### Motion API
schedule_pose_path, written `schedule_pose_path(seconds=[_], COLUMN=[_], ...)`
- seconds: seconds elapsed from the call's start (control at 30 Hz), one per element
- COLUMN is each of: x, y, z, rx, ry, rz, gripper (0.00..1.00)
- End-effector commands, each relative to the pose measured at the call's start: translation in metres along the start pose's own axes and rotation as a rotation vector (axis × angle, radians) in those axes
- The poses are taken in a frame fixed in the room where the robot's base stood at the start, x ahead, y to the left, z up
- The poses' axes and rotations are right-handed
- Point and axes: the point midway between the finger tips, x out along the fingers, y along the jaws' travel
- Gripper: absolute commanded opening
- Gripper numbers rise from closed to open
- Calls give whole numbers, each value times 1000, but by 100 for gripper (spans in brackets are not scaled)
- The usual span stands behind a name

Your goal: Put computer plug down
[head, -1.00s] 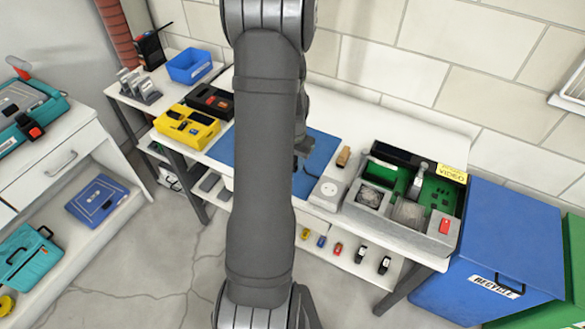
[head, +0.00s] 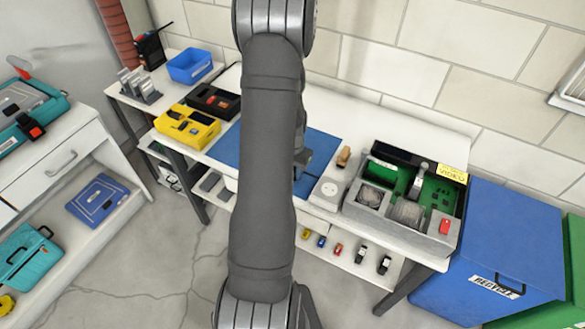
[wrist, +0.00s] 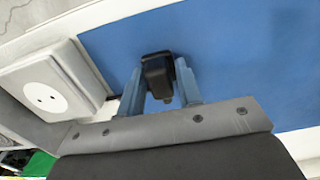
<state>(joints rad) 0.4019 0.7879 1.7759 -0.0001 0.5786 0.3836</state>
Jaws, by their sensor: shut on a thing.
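The computer plug (wrist: 158,72) is a small black block between the two blue-grey fingers of my gripper (wrist: 158,80) in the wrist view. My gripper is shut on it, over or at the blue mat (wrist: 210,55); I cannot tell whether the plug touches the mat. In the head view my arm hides most of the gripper and the plug. The blue mat (head: 320,150) lies on the white workbench there. A white socket box (wrist: 42,98) sits just left of the gripper in the wrist view and right of the mat in the head view (head: 329,189).
A grey sorting tray (head: 394,226) with electronics stands to the right of the socket box. A small brown block (head: 343,156) lies behind the box. Yellow (head: 187,127) and black (head: 213,100) cases stand left of the mat. Bare bench lies behind the mat.

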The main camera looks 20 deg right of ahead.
Motion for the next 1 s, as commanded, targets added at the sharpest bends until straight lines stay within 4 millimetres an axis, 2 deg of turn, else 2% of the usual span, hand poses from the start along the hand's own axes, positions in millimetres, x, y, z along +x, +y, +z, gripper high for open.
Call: schedule_pose_path(seconds=[0.2, 0.23, 0.33, 0.73, 0.87, 1.0], x=[4, 4, 4, -2, -18, -45], y=[0, 0, 0, 0, 0, 0], z=[0, 0, 0, 0, -1, -1], rx=[0, 0, 0, 0, 0, 0], ry=[1, 1, 1, 2, 4, 6], rz=[-1, 0, 0, -1, -2, -3], gripper=[0, 34, 53, 54, 54, 54])
